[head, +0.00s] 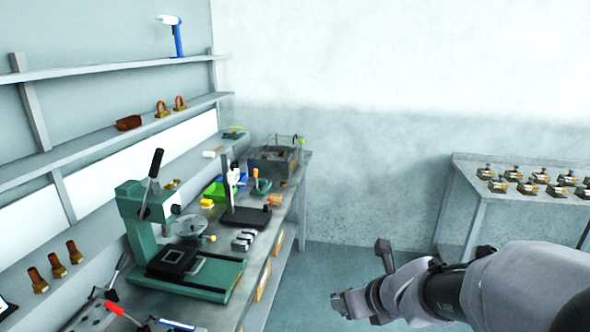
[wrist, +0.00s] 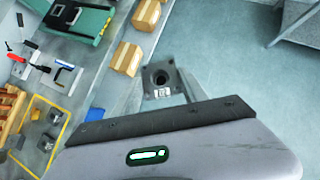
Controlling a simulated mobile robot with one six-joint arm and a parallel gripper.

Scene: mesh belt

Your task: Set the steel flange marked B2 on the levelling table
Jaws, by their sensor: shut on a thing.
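My gripper (head: 344,303) is in the lower right of the head view, over the floor and apart from the bench. In the wrist view it is shut on a steel flange (wrist: 158,73), a grey squarish piece with a dark round hole. A small white label (wrist: 162,93) sits on the flange, but its marking is too small to read. The flange is held in the air, clear of any surface. I cannot tell for sure which thing is the levelling table.
A workbench (head: 205,308) at the left carries a green press (head: 145,215), a black stand (head: 246,217) and small tools. A grey table (head: 500,164) at the right holds several small metal pieces. Open floor (head: 335,262) lies between them. Shelves (head: 105,70) line the left wall.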

